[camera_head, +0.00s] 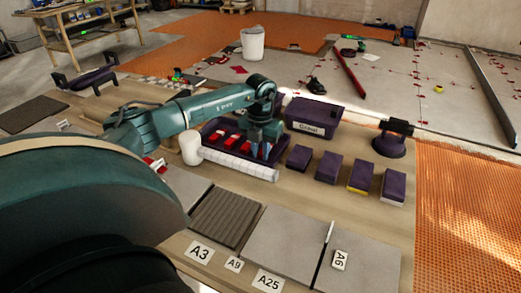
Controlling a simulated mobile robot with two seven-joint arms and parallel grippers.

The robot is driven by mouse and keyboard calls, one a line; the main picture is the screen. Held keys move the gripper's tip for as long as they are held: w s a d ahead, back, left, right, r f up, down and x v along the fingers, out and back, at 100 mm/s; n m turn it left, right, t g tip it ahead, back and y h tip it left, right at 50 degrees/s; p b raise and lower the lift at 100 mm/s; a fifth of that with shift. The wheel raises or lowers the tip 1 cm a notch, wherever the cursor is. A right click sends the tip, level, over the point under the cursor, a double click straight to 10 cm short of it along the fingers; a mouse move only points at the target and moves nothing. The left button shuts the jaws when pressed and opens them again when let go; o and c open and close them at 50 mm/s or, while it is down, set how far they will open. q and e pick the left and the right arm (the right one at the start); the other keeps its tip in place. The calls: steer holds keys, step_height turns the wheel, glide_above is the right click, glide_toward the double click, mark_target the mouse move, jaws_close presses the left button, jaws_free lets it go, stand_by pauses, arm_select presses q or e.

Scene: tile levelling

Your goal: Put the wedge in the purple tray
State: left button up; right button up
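The purple tray (212,128) lies on the wooden board near the middle of the view. Several red wedges (232,141) lie in it, apart from one another. My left gripper (262,152) points down at the tray's right end, with its blue fingertips close together. Whether a wedge is between the fingers is too small to tell, and the gripper hides that end of the tray. A red piece (157,165), possibly a wedge, shows partly behind my arm at the left. My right gripper is not in view.
A white segmented strip (225,163) runs along the tray's front, with a white cylinder (190,148) at its left. A purple bin (315,117) stands behind right. Several purple blocks (327,169) stand right. Grey tiles (278,238) lie in front.

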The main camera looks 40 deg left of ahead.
mark_target(261, 154)
arm_select(q)
steer(key=o, duration=0.4)
steer(key=shift+o, duration=0.2)
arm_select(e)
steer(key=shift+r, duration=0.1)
arm_select(q)
step_height(261, 154, up, 12)
steer(key=p, duration=0.1)
steer(key=shift+r, duration=0.15)
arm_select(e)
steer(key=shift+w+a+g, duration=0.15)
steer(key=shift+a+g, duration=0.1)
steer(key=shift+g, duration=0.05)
